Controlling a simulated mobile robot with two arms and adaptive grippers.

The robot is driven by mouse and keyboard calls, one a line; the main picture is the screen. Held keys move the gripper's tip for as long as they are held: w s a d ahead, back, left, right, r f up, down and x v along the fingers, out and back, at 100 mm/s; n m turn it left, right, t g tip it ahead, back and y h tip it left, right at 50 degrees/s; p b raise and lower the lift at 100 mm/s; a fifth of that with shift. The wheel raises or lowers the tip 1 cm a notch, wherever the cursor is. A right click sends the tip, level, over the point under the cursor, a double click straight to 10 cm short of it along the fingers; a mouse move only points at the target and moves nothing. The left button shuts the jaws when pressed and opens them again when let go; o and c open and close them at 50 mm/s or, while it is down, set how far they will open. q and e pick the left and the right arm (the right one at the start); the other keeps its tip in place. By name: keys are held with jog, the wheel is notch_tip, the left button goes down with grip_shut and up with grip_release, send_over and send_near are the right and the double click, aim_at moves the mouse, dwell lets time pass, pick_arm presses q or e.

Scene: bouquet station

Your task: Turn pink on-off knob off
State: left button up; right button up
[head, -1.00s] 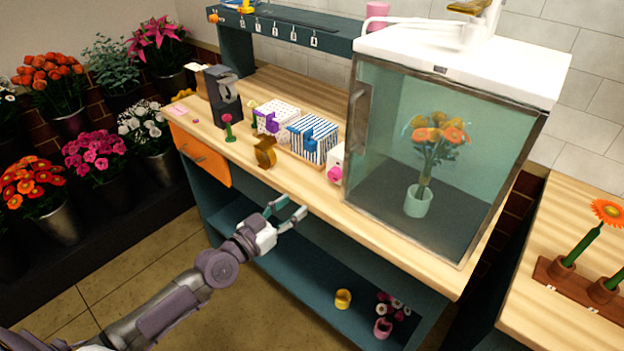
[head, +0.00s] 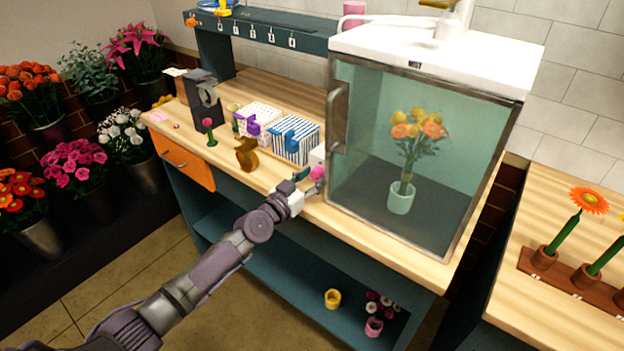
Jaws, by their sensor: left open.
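The pink knob (head: 317,173) sits on the front of a small white box (head: 316,154), beside the left edge of the glass cabinet. My left gripper (head: 308,180) is open at the knob, with one finger to its left and the other just below and right of it. I cannot tell whether the fingers touch the knob. The knob's exact turn angle is too small to read. My right gripper is out of view.
The glass cabinet (head: 400,215) with a vase of flowers stands just right of the knob. A striped gift box (head: 296,140), a dotted gift box (head: 258,120) and a brown-gold object (head: 246,154) stand to the left. The wooden counter edge runs below.

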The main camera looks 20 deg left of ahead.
pick_arm(q)
jog(key=c, duration=0.8)
jog(key=shift+c, duration=0.2)
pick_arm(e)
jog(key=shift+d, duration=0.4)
pick_arm(q)
jog(key=shift+n, duration=0.4)
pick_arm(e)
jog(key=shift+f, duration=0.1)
pick_arm(q)
jog(key=n+b, duration=0.1)
jog(key=n, duration=0.3)
jog(key=shift+n, duration=0.3)
jog(key=n+b, duration=0.1)
jog(key=n, duration=0.3)
jog(key=shift+a+f+n, duration=0.1)
jog(key=shift+a+n, duration=0.05)
jog(key=shift+n, duration=0.15)
jog(key=n, duration=0.4)
jog(key=shift+f+n, duration=0.1)
jog(key=shift+n, duration=1.7)
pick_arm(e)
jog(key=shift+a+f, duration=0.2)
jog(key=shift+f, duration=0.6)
pick_arm(q)
jog(key=shift+n, duration=0.3)
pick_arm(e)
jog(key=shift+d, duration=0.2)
